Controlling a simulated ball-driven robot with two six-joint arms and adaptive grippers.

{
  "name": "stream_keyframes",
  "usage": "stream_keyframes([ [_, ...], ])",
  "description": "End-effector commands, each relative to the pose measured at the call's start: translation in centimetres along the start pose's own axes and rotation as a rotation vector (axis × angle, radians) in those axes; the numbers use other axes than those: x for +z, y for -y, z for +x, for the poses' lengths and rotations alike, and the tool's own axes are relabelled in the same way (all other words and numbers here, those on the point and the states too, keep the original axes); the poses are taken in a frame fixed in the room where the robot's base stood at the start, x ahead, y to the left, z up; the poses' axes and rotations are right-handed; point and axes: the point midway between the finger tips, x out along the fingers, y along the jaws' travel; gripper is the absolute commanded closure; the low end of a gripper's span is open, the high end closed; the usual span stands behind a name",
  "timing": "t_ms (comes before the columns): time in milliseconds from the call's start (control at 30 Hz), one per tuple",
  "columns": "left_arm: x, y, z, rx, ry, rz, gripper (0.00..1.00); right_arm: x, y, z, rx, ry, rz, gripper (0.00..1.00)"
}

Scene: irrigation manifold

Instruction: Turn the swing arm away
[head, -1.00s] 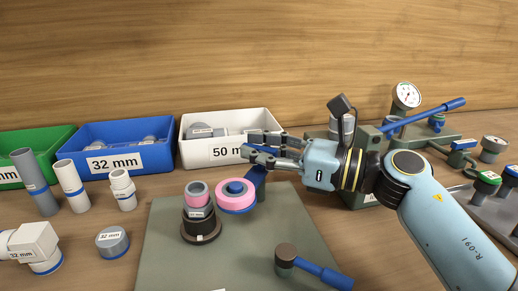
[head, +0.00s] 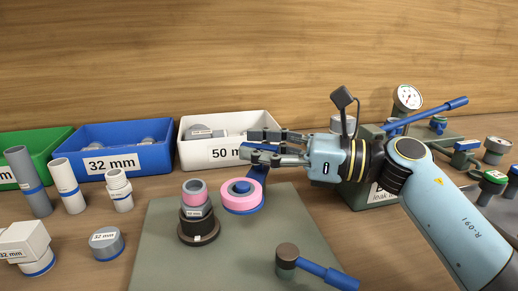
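The swing arm is a blue bar (head: 260,201) that carries a pink ring (head: 242,205) with a blue centre, just right of a stacked pipe fitting (head: 195,196) in grey, pink and black on the mat. A small gap shows between ring and stack. My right gripper (head: 258,146) is above and behind the ring, its fingers pointing left around the upper blue part of the bar. The fingers look apart, but whether they press on the bar is hidden. My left gripper is out of view.
A grey-green mat (head: 165,262) lies under the stack. A dark knob with a blue lever (head: 312,270) is at its front. Blue (head: 112,160) and white (head: 212,153) bins stand behind. A gauge rig (head: 407,98) is at right; loose fittings (head: 66,185) stand at left.

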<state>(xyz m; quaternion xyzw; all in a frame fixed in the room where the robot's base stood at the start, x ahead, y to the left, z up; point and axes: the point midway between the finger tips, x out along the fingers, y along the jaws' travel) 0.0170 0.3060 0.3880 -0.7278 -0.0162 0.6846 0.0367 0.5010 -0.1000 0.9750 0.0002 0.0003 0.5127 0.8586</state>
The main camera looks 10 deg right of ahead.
Motion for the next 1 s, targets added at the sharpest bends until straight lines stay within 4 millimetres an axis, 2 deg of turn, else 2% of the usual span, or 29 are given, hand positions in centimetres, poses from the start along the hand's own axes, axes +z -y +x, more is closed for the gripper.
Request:
stream_keyframes([
  [267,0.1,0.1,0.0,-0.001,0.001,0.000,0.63,0.0,0.0,0.0,-0.001,0.000,0.000,0.63],
  [400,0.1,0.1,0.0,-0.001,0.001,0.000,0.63,-0.1,0.0,-0.8,-0.002,-0.003,-0.001,0.63],
  [467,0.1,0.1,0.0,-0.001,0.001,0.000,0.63,-0.1,0.0,-1.7,-0.001,-0.005,-0.003,0.63],
  [800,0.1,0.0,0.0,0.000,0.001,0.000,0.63,-0.2,0.0,-8.9,0.000,-0.008,-0.001,0.63],
  [1000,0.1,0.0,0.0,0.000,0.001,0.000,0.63,-0.1,0.0,-11.4,0.001,-0.003,-0.001,0.63],
])
